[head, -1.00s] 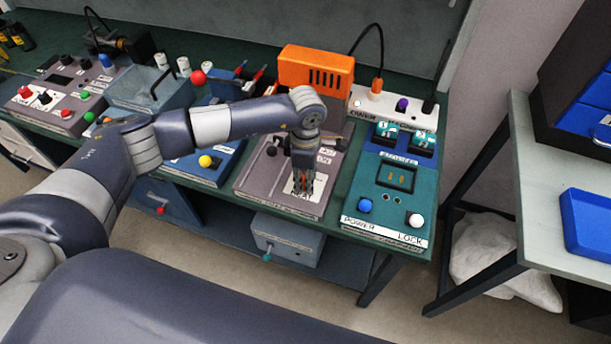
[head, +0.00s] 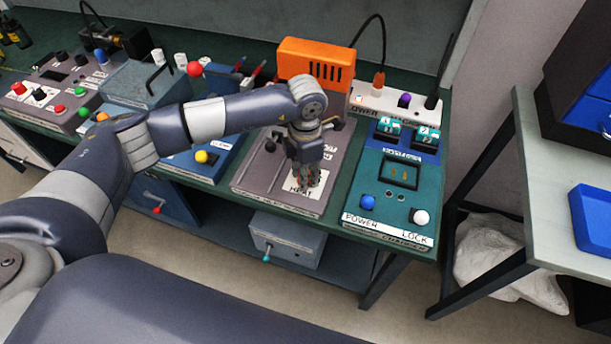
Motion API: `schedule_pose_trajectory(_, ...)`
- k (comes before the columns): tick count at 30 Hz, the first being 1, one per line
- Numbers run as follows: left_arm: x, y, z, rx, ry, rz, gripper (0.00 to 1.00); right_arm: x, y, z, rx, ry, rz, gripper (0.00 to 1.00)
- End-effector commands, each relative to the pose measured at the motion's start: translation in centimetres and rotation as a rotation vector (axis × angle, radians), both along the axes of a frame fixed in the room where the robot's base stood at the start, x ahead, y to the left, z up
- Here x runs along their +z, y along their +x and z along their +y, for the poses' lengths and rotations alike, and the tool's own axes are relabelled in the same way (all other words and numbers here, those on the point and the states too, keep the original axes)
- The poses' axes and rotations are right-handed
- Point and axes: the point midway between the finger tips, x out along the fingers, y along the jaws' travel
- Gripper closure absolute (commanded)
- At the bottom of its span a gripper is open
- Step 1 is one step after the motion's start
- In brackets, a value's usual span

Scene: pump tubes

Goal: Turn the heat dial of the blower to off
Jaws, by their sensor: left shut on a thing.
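The blower is a grey panel (head: 255,180) with an orange housing (head: 300,62) at its back, on the green bench. Its white HEAT label (head: 294,188) lies near the panel's front edge. My left gripper (head: 306,184) points down over this label and is shut on the heat dial. The dial is hidden by the fingers, so its pointer setting cannot be read. A dark knob (head: 270,146) stands on the panel to the left of my wrist. My right gripper is not in view.
A teal charger box (head: 395,205) with a blue knob (head: 367,202) and a white knob (head: 420,216) stands close on the right. A blue box with a yellow knob (head: 201,157) is on the left. A grey side table (head: 540,180) stands far right.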

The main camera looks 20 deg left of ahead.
Motion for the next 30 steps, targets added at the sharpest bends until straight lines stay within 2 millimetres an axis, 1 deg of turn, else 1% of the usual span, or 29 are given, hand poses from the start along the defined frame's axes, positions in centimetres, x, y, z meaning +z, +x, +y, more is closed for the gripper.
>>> schedule_pose_trajectory(1,-0.2,0.1,0.0,0.046,0.001,-0.002,0.95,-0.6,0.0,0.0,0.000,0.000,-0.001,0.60)
schedule_pose_trajectory(12,-0.1,0.1,0.0,0.397,0.000,-0.004,0.95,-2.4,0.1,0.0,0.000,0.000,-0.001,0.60)
schedule_pose_trajectory(24,0.0,0.1,0.0,0.762,0.000,-0.003,0.95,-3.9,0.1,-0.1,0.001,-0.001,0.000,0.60)
schedule_pose_trajectory(30,0.0,0.1,0.0,0.903,0.000,-0.003,0.95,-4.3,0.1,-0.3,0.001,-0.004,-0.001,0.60)
